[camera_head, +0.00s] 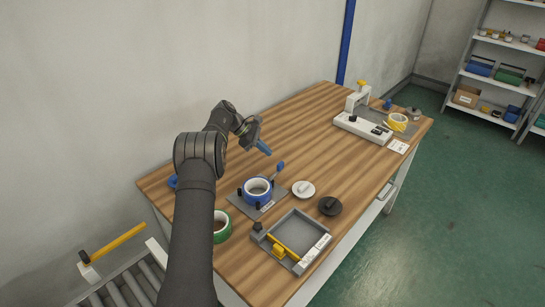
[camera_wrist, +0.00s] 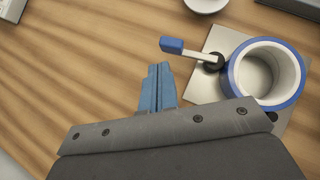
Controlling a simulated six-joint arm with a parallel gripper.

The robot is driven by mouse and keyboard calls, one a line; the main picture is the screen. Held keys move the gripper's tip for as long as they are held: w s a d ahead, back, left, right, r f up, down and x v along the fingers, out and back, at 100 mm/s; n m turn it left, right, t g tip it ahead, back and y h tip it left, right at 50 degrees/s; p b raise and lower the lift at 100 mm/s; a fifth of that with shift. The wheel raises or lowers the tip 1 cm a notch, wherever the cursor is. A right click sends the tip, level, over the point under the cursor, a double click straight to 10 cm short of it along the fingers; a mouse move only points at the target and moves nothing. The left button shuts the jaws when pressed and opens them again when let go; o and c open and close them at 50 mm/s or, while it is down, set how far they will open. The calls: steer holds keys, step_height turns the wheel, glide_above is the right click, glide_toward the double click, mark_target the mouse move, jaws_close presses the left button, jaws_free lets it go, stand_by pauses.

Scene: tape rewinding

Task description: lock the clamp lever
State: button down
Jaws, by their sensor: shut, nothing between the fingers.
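The clamp lever with a blue handle (camera_head: 280,165) stands on a grey base plate (camera_head: 235,199) and points up and away from the plate in the head view. In the wrist view its blue handle (camera_wrist: 172,45) sticks out to the left from a dark pivot (camera_wrist: 214,62). A blue-and-white tape roll (camera_head: 257,189) sits on the plate beside the pivot, and also shows in the wrist view (camera_wrist: 235,80). My gripper (camera_head: 264,148) is shut and empty, with its blue fingertips (camera_wrist: 158,68) apart from the handle, above the table.
A white disc (camera_head: 303,189) and a black disc (camera_head: 330,206) lie right of the plate. A grey tray (camera_head: 268,239) with a yellow bar is at the front. A green tape roll (camera_head: 221,228) stands near the left edge. A white machine (camera_head: 362,128) is at the back; the table's middle is clear.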

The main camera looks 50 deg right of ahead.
steer(key=v, duration=1.3)
steer(key=shift+f, duration=0.2)
steer(key=shift+w+a, duration=0.1)
steer(key=shift+a, duration=0.05)
glide_above(275, 174)
steer(key=w+d, duration=0.3)
steer(key=w, duration=0.2)
steer(key=f, duration=1)
steer(key=shift+a+f, duration=0.2)
steer(key=shift+f, duration=0.2)
steer(key=shift+w+a+f+n, duration=0.2)
steer(key=shift+w+a, duration=0.1)
steer(key=shift+a, duration=0.15)
steer(key=shift+w+a+f+n, duration=0.15)
steer(key=shift+w+a, duration=0.1)
steer(key=shift+a, duration=0.15)
steer(key=shift+w+a+f+t+h, duration=0.3)
steer(key=shift+a+f+h, duration=0.1)
steer(key=shift+a, duration=0.1)
